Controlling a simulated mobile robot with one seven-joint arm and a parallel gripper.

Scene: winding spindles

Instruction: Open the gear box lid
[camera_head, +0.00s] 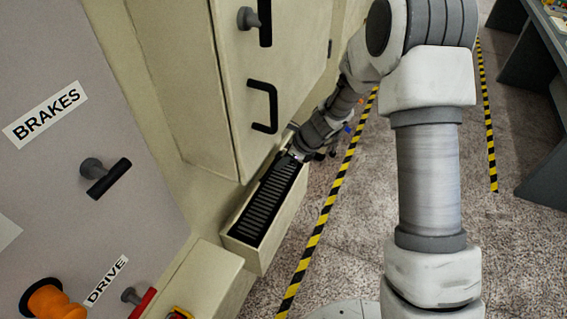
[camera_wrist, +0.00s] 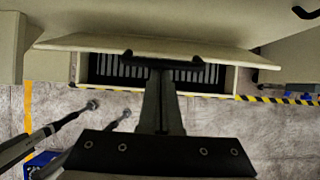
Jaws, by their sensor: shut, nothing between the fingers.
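A cream gear box (camera_head: 236,248) sits low beside the machine, its dark slotted inside showing from above. In the wrist view, the box (camera_wrist: 231,80) shows the same dark slots. A pale flat panel (camera_wrist: 90,43), which looks like the lid, stands raised above the slots, its edge towards me. A dark bar that looks like a handle (camera_wrist: 192,63) runs along that edge, partly hidden by my fingers. My gripper (camera_head: 297,156) is at the far end of the box in the head view. In the wrist view, its fingers (camera_wrist: 160,66) are shut and empty at the bar; I cannot tell whether they touch.
A large cream cabinet front (camera_head: 200,90) with a black handle (camera_head: 263,106) rises beside the box. A grey panel (camera_head: 75,140) with knobs stands at the left. Yellow-black tape (camera_head: 323,215) marks the floor to the right. Dark desks (camera_head: 530,75) stand farther right.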

